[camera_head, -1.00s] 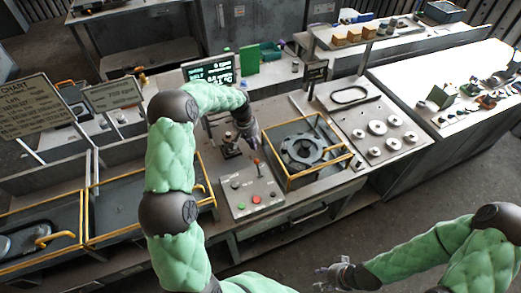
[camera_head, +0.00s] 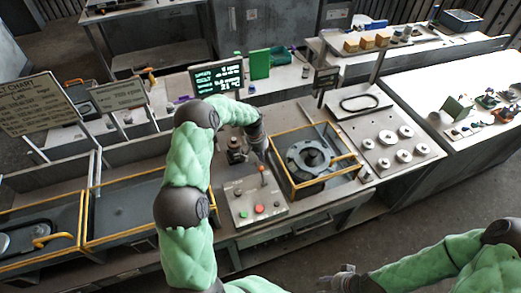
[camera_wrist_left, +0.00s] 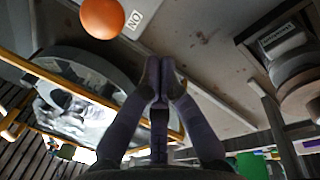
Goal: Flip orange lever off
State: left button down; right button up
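The orange lever (camera_head: 263,170) stands up from a grey control panel (camera_head: 240,190). Its round orange knob (camera_wrist_left: 102,18) shows large at the top of the left wrist view, beside a white label (camera_wrist_left: 138,20) reading ON upside down. My left gripper (camera_head: 265,154) is just behind the lever in the head view, pointing down. In the left wrist view its fingertips (camera_wrist_left: 163,72) meet, with nothing visible between them, and the knob is apart from them. My right gripper (camera_head: 338,280) is low at the bottom edge, away from the panel; its fingers are too small to read.
A yellow-framed case (camera_head: 300,188) with a round housing (camera_head: 310,157) stands close right of the panel. Green and red buttons (camera_head: 259,209) sit at the panel's front. A plate with several round knobs (camera_head: 405,132) lies farther right. A screen (camera_head: 217,76) stands behind.

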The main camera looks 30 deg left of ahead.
pick_arm(q)
jog(key=shift+s+d+r+p, duration=0.15)
jog(key=shift+s+r, duration=0.1)
jog(key=shift+s, duration=0.2)
jog(key=shift+s+d+r+p, duration=0.1)
jog(key=shift+s+d+r, duration=0.15)
jog(key=shift+s, duration=0.25)
jog(key=shift+s+d+r+p, duration=0.1)
jog(key=shift+s+r, duration=0.15)
jog(key=shift+s, duration=0.2)
pick_arm(e)
jog(key=shift+r, duration=0.45)
jog(key=shift+f, duration=0.15)
pick_arm(q)
jog(key=shift+s+d+r+b, duration=0.15)
jog(key=shift+s+r+b, duration=0.1)
jog(key=shift+b, duration=0.4)
jog(key=shift+w+y, duration=0.1)
jog(key=shift+y, duration=0.2)
pick_arm(e)
jog(key=shift+s+d+f, duration=0.1)
jog(key=shift+s+f, duration=0.3)
jog(key=shift+f, duration=0.15)
pick_arm(q)
jog(key=shift+t, duration=0.3)
pick_arm(e)
jog(key=shift+f, duration=0.1)
